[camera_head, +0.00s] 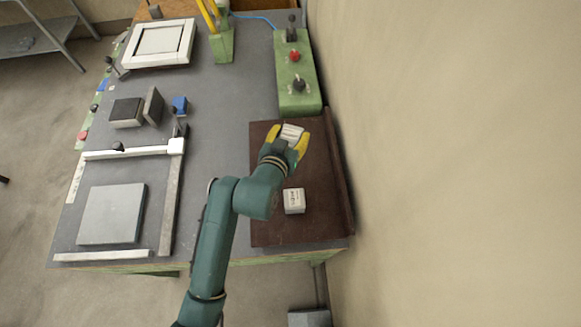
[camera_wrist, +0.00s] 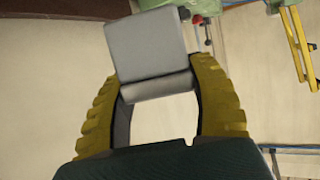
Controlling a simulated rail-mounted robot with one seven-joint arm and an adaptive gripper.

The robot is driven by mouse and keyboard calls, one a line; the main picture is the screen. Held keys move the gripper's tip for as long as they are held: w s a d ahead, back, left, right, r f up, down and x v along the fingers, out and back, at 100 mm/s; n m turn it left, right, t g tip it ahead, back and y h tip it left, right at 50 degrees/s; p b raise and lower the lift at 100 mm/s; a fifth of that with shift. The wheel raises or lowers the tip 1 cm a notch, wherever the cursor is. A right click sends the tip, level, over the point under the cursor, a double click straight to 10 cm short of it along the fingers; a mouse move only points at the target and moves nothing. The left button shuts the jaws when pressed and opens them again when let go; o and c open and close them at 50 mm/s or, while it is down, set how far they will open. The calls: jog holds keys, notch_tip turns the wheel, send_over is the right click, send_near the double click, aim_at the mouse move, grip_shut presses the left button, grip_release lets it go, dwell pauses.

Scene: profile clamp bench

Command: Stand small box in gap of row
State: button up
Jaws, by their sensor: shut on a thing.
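My gripper (camera_head: 287,138) is over the far part of a brown board (camera_head: 270,225) on the right of the bench. Its yellow fingers are shut on a small pale box (camera_head: 292,131). In the wrist view, the grey box (camera_wrist: 146,45) shows at the fingertips of my gripper (camera_wrist: 156,82), with a rounded grey strip along its near side. A second small white box (camera_head: 294,201) with dark marks on it lies on the board nearer the front, apart from my gripper. Whether the held box touches the board cannot be told. No clear row with a gap shows.
A green control box (camera_head: 298,85) with a red knob stands beyond the board. A raised brown edge (camera_head: 338,170) runs along its right, near the wall. At left are a grey plate (camera_head: 112,214), a metal clamp frame (camera_head: 170,205) and dark blocks (camera_head: 126,112).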

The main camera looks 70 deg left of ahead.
notch_tip(320, 180, down, 10)
jog(key=shift+d+r+b, duration=0.1)
jog(key=shift+b, duration=0.55)
jog(key=shift+f, duration=0.25)
jog(key=o, duration=1.2)
jog(key=shift+r, duration=0.2)
jog(key=p+v, duration=0.1)
jog(key=v, duration=1)
jog(key=shift+s+d, duration=0.15)
jog(key=shift+o, duration=0.7)
jog(key=shift+s+d+r, duration=0.15)
jog(key=shift+d+r, duration=0.05)
jog(key=shift+r, duration=0.05)
